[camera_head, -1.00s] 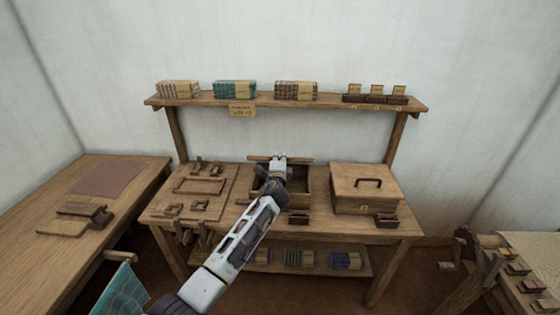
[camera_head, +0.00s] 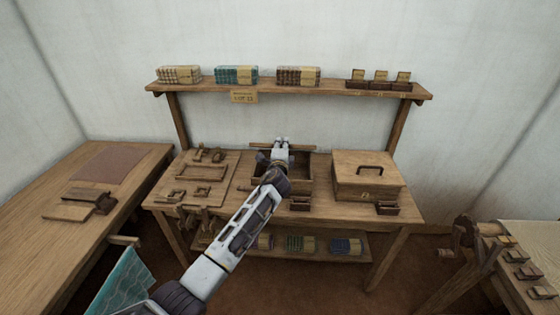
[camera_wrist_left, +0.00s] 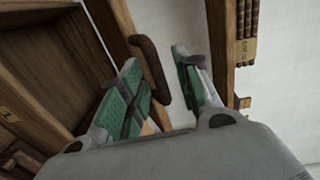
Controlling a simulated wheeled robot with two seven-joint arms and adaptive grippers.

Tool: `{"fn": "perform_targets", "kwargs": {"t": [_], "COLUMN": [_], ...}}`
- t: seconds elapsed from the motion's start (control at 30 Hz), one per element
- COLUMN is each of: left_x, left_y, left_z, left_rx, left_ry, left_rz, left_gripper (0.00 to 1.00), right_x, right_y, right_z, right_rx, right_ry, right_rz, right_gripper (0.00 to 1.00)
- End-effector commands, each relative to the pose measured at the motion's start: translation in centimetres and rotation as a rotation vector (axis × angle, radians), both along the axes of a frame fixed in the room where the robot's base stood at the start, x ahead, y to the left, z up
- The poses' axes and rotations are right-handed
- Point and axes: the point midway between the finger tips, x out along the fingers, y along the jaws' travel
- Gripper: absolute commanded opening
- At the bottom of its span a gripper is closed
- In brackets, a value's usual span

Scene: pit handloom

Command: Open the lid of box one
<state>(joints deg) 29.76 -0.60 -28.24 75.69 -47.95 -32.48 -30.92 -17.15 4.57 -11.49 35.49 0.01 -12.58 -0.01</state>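The middle box (camera_head: 309,183) on the bench, which I take to be box one, stands open. Its lid (camera_head: 304,152) is raised at the back, seen nearly edge-on in the head view. My left gripper (camera_head: 281,141) is over the back of this box, at the lid. In the left wrist view, the dark brown handle (camera_wrist_left: 150,70) on the lid board (camera_wrist_left: 112,25) lies between the spread green-padded fingers. It is close to the left finger, with a gap to the right one; contact is unclear. The box interior (camera_wrist_left: 45,50) shows at left. My right gripper is not in view.
A second box (camera_head: 366,183) with a closed lid and dark handle stands to the right. A tool board (camera_head: 228,185) lies to the left. A shelf (camera_head: 335,91) with bundles runs above and behind the bench. Small trays (camera_head: 300,203) sit in front of the boxes.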

Motion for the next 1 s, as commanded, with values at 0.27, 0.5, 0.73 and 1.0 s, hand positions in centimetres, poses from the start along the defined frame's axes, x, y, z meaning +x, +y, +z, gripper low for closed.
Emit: {"fn": "perform_targets", "kwargs": {"t": [0.27,0.5,0.73,1.0], "left_x": [-2.1,-4.0,-6.0,-8.5], "left_y": [0.0,0.0,-0.1,-0.1], "left_z": [0.2,0.3,0.5,0.7], "left_rx": [0.0,-0.002,-0.001,-0.002], "left_ry": [-0.001,-0.001,-0.002,-0.002], "left_rz": [0.0,-0.002,-0.002,-0.002], "left_gripper": [0.33,0.33,0.33,0.33], "right_x": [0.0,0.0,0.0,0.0], "right_y": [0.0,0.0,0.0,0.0], "right_z": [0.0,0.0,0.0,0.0], "right_rx": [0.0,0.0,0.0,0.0], "right_ry": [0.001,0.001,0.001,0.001], "right_rz": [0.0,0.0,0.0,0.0], "right_gripper": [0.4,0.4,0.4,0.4]}}
